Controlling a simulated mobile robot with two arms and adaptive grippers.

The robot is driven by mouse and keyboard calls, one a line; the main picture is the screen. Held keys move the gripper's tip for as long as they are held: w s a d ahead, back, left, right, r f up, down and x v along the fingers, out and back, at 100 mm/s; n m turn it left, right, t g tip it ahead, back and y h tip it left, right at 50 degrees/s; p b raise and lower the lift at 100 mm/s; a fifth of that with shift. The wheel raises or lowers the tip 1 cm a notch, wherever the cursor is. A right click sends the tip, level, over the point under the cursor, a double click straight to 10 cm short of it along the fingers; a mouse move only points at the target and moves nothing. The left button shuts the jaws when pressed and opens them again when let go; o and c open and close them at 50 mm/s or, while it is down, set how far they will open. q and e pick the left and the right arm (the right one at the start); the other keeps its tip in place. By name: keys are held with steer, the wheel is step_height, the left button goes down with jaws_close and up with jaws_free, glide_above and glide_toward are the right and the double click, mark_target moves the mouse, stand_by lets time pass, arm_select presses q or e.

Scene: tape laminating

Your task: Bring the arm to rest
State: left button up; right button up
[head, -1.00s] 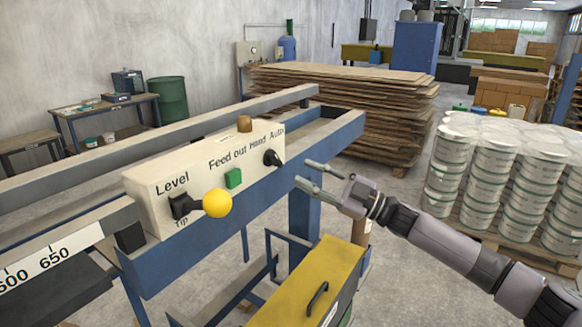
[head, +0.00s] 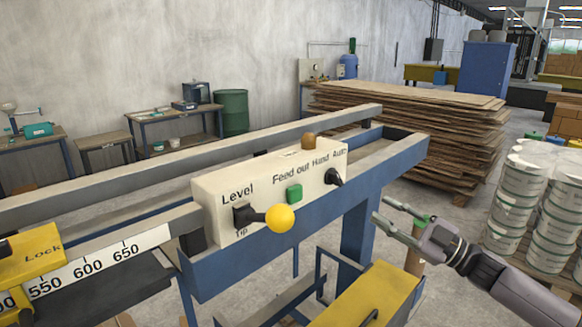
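My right gripper (head: 391,219) is in the head view, right of the machine's control box (head: 222,199). Its two fingers are spread apart with nothing between them, and it looks clear of the box. The box carries a yellow-knobbed lever (head: 280,219), a green button (head: 294,193) and a black rotary switch (head: 334,177) by the words Hand and Auto. My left gripper is outside the view.
The blue machine frame (head: 290,244) runs across the middle. A yellow box with a handle (head: 375,298) stands below my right gripper. A stack of brown sheets (head: 410,128) and white buckets (head: 545,205) stand behind. Grey floor is open between them.

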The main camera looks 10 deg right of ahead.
steer(key=s+a+f+m+h, duration=0.3)
steer(key=a+f+m+h, duration=0.25)
steer(key=f, duration=0.55)
steer(key=s+a+f+m+h, duration=0.45)
steer(key=a+f+h, duration=0.2)
steer(key=f, duration=0.45)
steer(key=s+d+f+m+g+h, duration=0.1)
steer(key=s+f+m+g, duration=0.2)
steer(key=s, duration=0.7)
steer(key=s+d+f+m+g+h, duration=0.15)
steer(key=s+f+g, duration=0.3)
steer(key=s, duration=0.45)
steer(key=s+d+f+m+g+h, duration=0.1)
steer(key=s+d+f+g+h, duration=0.3)
steer(key=s, duration=0.6)
step_height(320, 180, down, 27)
steer(key=s+a+y, duration=0.1)
steer(key=a+y, duration=0.1)
steer(key=s+d+f+g, duration=0.1)
steer(key=s+d+f, duration=0.1)
steer(key=s+f, duration=1.3)
steer(key=shift+s+d+f, duration=0.35)
steer(key=shift+s+f, duration=0.05)
steer(key=shift+s, duration=0.4)
steer(key=shift+n, duration=0.25)
